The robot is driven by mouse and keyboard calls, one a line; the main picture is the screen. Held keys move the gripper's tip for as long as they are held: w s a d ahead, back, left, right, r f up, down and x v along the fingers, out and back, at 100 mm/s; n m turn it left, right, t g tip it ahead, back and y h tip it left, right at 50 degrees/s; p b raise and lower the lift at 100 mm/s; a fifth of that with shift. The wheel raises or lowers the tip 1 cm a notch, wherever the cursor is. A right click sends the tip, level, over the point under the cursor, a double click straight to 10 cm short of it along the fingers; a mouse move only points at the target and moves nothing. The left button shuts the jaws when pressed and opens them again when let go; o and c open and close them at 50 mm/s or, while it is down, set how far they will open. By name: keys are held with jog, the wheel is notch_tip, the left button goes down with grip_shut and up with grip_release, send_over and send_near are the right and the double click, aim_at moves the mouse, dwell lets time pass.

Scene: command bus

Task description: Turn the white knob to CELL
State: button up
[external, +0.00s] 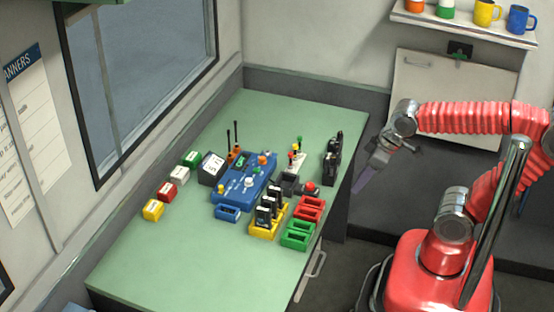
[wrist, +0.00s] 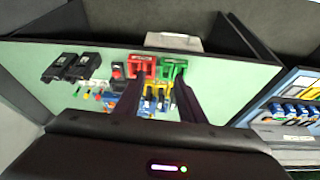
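The white knob (external: 249,182) sits on top of the blue console (external: 232,192), which stands on the green desk. An orange knob (external: 262,160) and a yellow knob (external: 221,189) are on the same console. The CELL mark is too small to read, so I cannot tell the knob's setting. My gripper (external: 364,178) hangs in the air beyond the desk's right edge, well apart from the console. In the wrist view my gripper (wrist: 160,82) has its two fingers spread with nothing held. There the console is partly hidden by the fingers, and I cannot make out the white knob.
Red trays (external: 308,208), green trays (external: 297,235) and a yellow holder (external: 266,228) with black devices stand right of the console. Black handsets (external: 332,158) stand near the desk's right edge. Colored boxes (external: 153,210) line the left. The near desk (external: 170,262) is clear.

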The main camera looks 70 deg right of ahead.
jog(key=w+d+f+g, duration=0.1)
jog(key=w+d, duration=0.2)
jog(key=w, duration=0.3)
jog(key=w+d+f+g, duration=0.1)
jog(key=w+d+f, duration=0.15)
jog(key=w, duration=0.35)
jog(key=n+y, duration=0.3)
jog(key=n, duration=0.2)
send_near(250, 178)
jog(key=s+d+r, duration=0.2)
jog(key=s, duration=0.3)
jog(key=shift+w+a+r+n+t, duration=0.15)
jog(key=shift+w+r+n, duration=0.35)
jog(key=shift+n, duration=0.25)
jog(key=shift+w+d+r+n+t, duration=0.1)
jog(key=shift+w+r+n, duration=0.3)
jog(key=shift+r+n, duration=0.3)
jog(key=shift+w+a+r+n+t, duration=0.15)
jog(key=shift+w+r+n, duration=0.3)
jog(key=shift+n, duration=0.4)
jog(key=x, duration=1.3)
jog(key=shift+a+f, duration=0.25)
jog(key=shift+f, duration=0.1)
jog(key=shift+c, duration=0.4)
